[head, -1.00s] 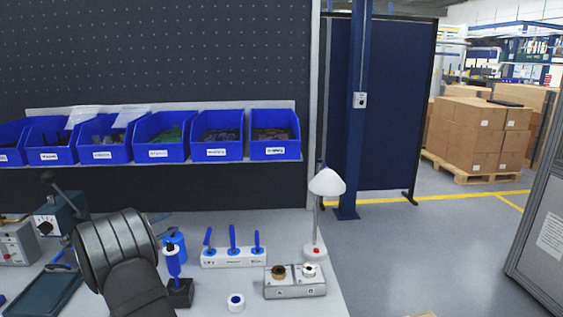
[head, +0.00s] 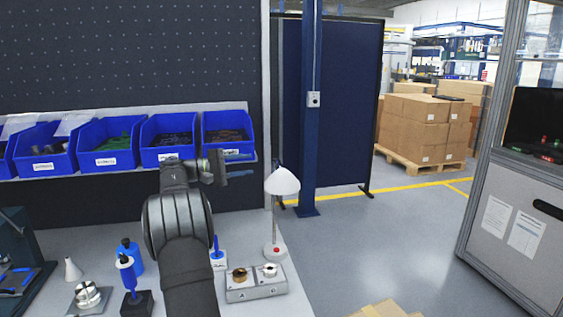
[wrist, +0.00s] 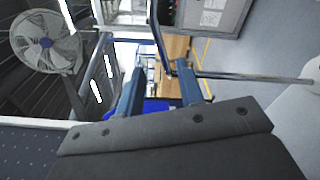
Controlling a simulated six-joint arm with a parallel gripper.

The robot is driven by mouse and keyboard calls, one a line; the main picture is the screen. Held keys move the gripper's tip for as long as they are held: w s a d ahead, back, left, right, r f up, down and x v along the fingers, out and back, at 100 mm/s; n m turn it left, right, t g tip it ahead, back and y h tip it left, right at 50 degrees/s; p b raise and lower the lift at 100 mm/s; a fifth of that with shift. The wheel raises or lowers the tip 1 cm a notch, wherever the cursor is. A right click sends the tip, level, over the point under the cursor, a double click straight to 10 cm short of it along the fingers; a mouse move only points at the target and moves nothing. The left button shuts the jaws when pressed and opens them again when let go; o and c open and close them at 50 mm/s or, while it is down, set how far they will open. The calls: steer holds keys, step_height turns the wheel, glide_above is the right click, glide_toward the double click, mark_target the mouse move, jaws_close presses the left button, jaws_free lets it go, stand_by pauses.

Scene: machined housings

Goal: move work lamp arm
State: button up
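The work lamp has a white cone shade (head: 282,182), a thin upright stem and a round base with a red button (head: 275,251). It stands upright near the bench's right edge in the head view. My gripper (head: 246,164) is up and to the left of the shade in the picture, pointing right, apart from it. Its two fingers are spread with nothing between them; they also show spread in the wrist view (wrist: 163,85). A pale shape and a grey rod show at the wrist view's right; I cannot tell whether they are the lamp.
Blue bins (head: 228,138) line the shelf behind my gripper. A grey box with two round fittings (head: 256,283) sits before the lamp. A blue bottle (head: 131,258) and metal parts (head: 88,296) are left of my arm. A blue post (head: 309,110) and open floor lie right.

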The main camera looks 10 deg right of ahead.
mark_target(274, 161)
steer(key=d, duration=0.8)
steer(key=w+d, duration=0.1)
steer(key=d, duration=0.3)
steer(key=shift+d, duration=0.25)
jaws_close()
